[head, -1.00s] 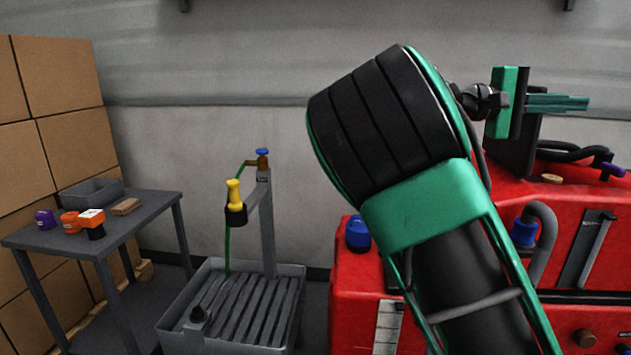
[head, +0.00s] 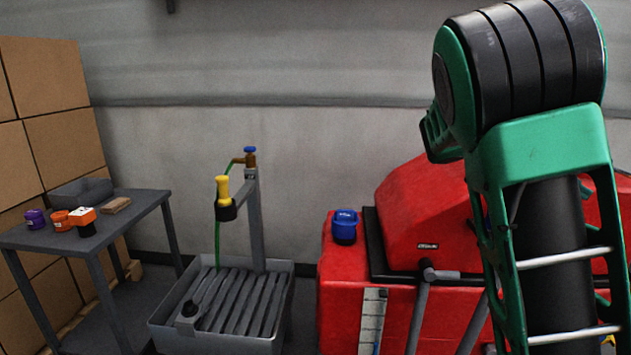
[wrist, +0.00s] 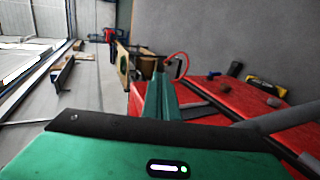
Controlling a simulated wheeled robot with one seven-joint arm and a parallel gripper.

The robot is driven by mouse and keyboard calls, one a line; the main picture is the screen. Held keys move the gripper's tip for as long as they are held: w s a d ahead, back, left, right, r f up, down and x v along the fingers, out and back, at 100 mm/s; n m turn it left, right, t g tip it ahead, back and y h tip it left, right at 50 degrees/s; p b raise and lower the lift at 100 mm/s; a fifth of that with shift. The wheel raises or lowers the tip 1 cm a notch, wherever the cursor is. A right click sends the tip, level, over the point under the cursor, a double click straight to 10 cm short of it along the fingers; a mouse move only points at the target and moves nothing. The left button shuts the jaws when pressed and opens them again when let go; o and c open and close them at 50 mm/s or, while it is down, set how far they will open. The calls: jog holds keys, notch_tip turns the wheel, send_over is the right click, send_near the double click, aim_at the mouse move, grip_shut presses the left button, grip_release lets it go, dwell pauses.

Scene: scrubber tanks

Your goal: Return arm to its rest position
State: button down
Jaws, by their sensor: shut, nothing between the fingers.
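My gripper (wrist: 162,100) shows in the wrist view as teal fingers, closed together and empty. It points out past the red scrubber machine (wrist: 210,95), which lies beyond and below it. In the head view my arm, green and black, is raised on the right side. The gripper itself is hidden behind the arm there.
A grey drain basin (head: 215,340) with a post and a yellow-handled nozzle (head: 223,192) stands left of the machine. A grey table (head: 130,222) at far left holds caps and a tray. Stacked cartons (head: 55,100) stand behind it. Wall space above the basin is clear.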

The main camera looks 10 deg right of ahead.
jog(key=s+a+f+m+t+y, duration=0.1)
jog(key=s+a+f+y, duration=0.2)
jog(key=f, duration=0.5)
jog(key=s+f+m+t+y, duration=0.1)
jog(key=s+f+y, duration=0.25)
jog(key=f, duration=0.35)
jog(key=s+a+f+t+y, duration=0.1)
jog(key=s+a+f+y, duration=0.1)
jog(key=s+a, duration=0.4)
jog(key=s+a+f+m+y, duration=0.1)
jog(key=s+a+y, duration=0.3)
jog(key=a, duration=1)
jog(key=s+f, duration=0.1)
jog(key=s, duration=0.2)
jog(key=shift+a+f+t, duration=0.35)
jog(key=shift+a+t, duration=0.05)
jog(key=shift+s, duration=0.1)
jog(key=shift+w+f, duration=0.25)
jog(key=shift+w, duration=0.35)
